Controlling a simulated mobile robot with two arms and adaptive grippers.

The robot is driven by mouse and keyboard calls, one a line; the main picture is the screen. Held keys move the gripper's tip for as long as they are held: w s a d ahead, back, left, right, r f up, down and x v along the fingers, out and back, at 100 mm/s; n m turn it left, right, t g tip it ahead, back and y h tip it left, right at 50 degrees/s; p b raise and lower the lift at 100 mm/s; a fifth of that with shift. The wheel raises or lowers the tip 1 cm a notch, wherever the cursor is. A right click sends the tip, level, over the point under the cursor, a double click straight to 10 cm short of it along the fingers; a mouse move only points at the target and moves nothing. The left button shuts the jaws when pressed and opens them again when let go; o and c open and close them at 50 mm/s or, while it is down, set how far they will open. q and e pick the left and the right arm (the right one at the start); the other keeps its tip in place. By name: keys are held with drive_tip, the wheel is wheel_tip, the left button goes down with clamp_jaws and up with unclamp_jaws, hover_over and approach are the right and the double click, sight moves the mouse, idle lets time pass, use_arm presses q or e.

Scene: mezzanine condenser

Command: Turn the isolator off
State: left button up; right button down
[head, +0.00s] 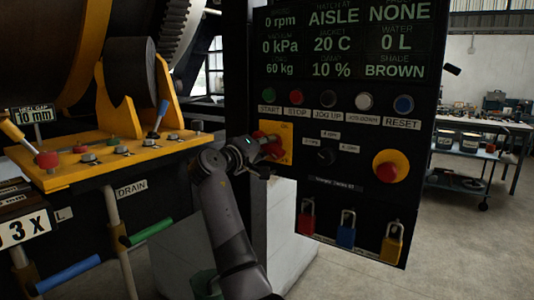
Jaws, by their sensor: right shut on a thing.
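The isolator is a red handle (272,148) on a yellow plate (287,141), at the left side of the dark control panel in the head view. My right gripper (264,150) reaches it from the left, its arm rising from below. It is shut on the red handle and hides part of it. The handle's exact angle and the plate's markings are too small to read. My left gripper is not in view.
The control panel (330,215) carries a row of buttons, a red emergency knob (391,167) and red, blue and yellow padlocks (391,244). A yellow machine bracket (110,155) with levers stands at left. A cart (465,160) is behind at right, with clear floor before it.

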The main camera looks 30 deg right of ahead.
drive_tip(key=shift+f+m+b, duration=0.25)
drive_tip(key=shift+m+b, duration=0.4)
drive_tip(key=shift+m, duration=0.55)
drive_tip(key=c, duration=1.8)
unclamp_jaws()
drive_tip(key=shift+c, duration=0.2)
drive_tip(key=o, duration=0.4)
drive_tip(key=shift+r, duration=0.2)
drive_tip(key=shift+s+a, duration=0.1)
drive_tip(key=v, duration=1.1)
drive_tip(key=shift+s+a, duration=0.15)
drive_tip(key=shift+a, duration=0.2)
